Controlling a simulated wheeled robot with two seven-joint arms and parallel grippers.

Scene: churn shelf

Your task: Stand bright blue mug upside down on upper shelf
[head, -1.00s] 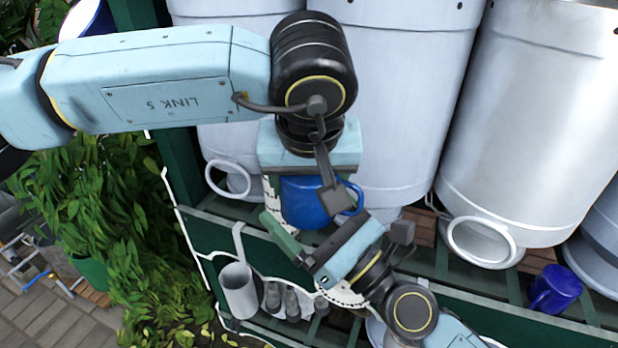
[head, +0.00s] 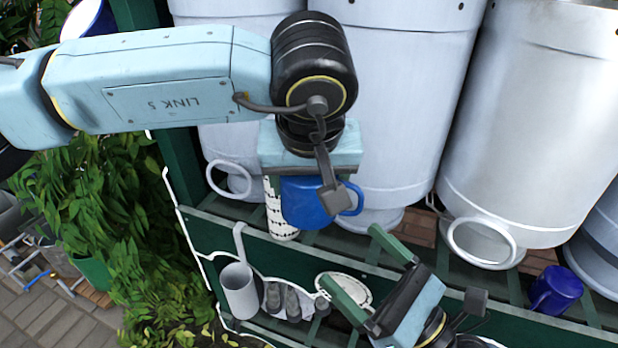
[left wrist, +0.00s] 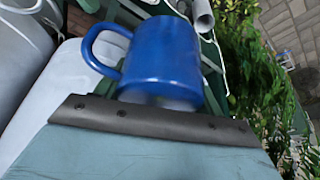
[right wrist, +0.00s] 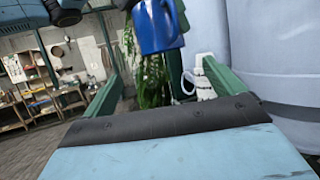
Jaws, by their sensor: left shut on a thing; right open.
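The bright blue mug (head: 308,203) hangs beneath my left gripper (head: 306,178), with its handle to the right. The left gripper is shut on the mug; its fingers are largely hidden. The mug fills the middle of the left wrist view (left wrist: 168,55). It also shows at the top of the right wrist view (right wrist: 157,28). I cannot tell for sure which way its mouth faces. My right gripper (head: 350,258) is open and empty, below and right of the mug and apart from it. The slatted green upper shelf (head: 425,262) lies below the mug.
Large grey churns (head: 545,130) stand close behind the mug. A darker blue mug (head: 555,290) sits on the shelf at the right. Leafy plants (head: 95,215) crowd the left. Shelf room shows between the two mugs.

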